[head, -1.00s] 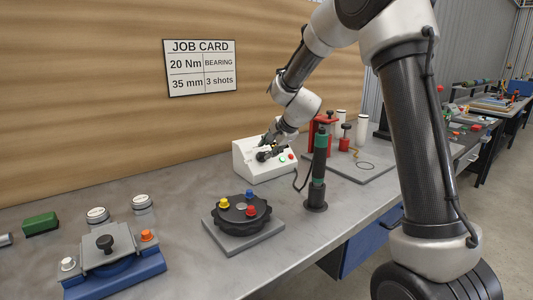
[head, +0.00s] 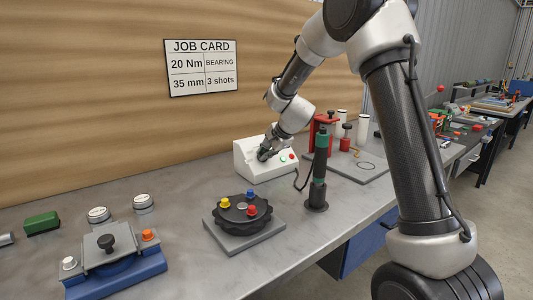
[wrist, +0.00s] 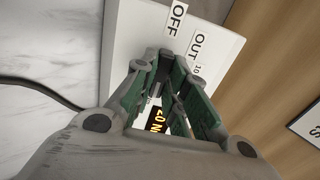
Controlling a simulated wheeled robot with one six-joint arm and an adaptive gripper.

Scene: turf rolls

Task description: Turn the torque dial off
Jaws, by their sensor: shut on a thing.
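The white control box (head: 265,166) stands on the bench against the back wall, with a green and a red button on its front. In the wrist view the box (wrist: 137,40) shows an OFF label (wrist: 176,18), an OUT label (wrist: 197,45) and part of an orange-lit display (wrist: 156,119) reading "20 N". My gripper (head: 264,154) is at the box's sloped face. In the wrist view its green-padded fingers (wrist: 170,85) are close together and shut on the torque dial, which they almost wholly hide. The dial's pointer direction cannot be seen.
A green and black tool (head: 319,165) stands upright right of the box, with a cable. A dark round fixture (head: 243,212) with coloured knobs is in front. A red press (head: 322,128) stands behind the tool.

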